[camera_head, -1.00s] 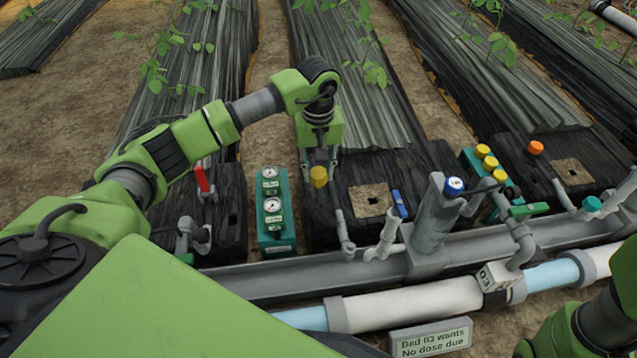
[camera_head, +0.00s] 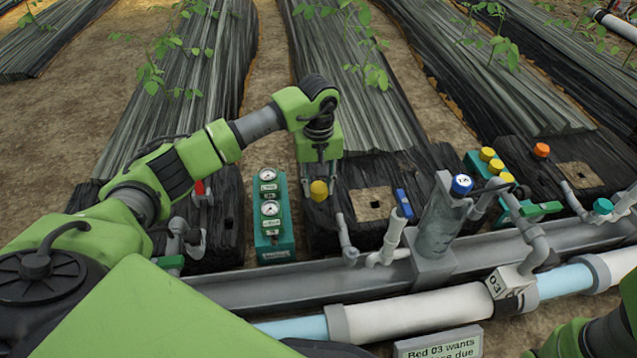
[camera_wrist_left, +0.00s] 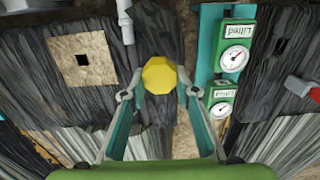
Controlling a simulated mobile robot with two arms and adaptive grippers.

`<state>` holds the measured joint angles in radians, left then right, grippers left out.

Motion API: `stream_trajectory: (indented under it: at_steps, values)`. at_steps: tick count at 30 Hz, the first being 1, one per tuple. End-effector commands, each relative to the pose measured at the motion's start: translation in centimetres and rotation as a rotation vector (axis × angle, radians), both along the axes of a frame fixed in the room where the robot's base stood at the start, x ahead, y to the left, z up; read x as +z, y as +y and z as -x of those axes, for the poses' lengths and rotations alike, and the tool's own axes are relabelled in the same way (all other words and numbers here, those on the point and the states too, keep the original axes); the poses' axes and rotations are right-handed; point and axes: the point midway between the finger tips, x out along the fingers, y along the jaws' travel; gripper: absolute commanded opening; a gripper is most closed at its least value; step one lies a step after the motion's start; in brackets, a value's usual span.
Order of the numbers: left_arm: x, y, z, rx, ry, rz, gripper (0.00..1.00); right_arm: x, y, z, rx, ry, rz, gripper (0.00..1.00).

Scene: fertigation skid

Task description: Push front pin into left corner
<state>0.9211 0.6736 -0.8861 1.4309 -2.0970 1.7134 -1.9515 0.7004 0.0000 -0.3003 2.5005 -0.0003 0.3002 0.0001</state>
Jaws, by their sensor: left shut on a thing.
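A yellow knob-like piece (camera_head: 319,191), the likely pin, is on the dark wooden block (camera_head: 316,226) in front of me. My left gripper (camera_head: 320,184) points down from above and is shut on it, one finger on each side. In the left wrist view the yellow piece (camera_wrist_left: 160,75) has an eight-sided top and sits between the fingertips (camera_wrist_left: 160,93). Its lower part is hidden, so I cannot tell how deep it sits. A tan square plate with a dark square hole (camera_head: 374,203) is on the block to its right. My right gripper is out of view.
A teal gauge panel (camera_head: 275,243) stands left of the yellow piece. A blue handle (camera_head: 404,203) and grey pipe elbow (camera_head: 346,239) are to its right. A grey cylinder with a blue cap (camera_head: 440,225) rises farther right. A grey rail (camera_head: 300,285) crosses in front.

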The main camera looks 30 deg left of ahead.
Motion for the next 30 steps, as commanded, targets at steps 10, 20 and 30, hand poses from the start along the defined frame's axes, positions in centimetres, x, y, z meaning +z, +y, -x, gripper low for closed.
stream_trajectory:
  at_steps: [10,20,30]
  values:
    - [-3.3,0.0,0.1,0.001,0.002,0.001,0.08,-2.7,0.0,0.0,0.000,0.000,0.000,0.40]
    - [-5.5,0.0,0.0,0.001,0.000,0.000,0.08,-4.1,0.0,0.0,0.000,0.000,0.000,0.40]
    - [-6.0,0.0,0.0,0.001,0.000,0.000,0.08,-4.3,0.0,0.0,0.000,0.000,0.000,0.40]
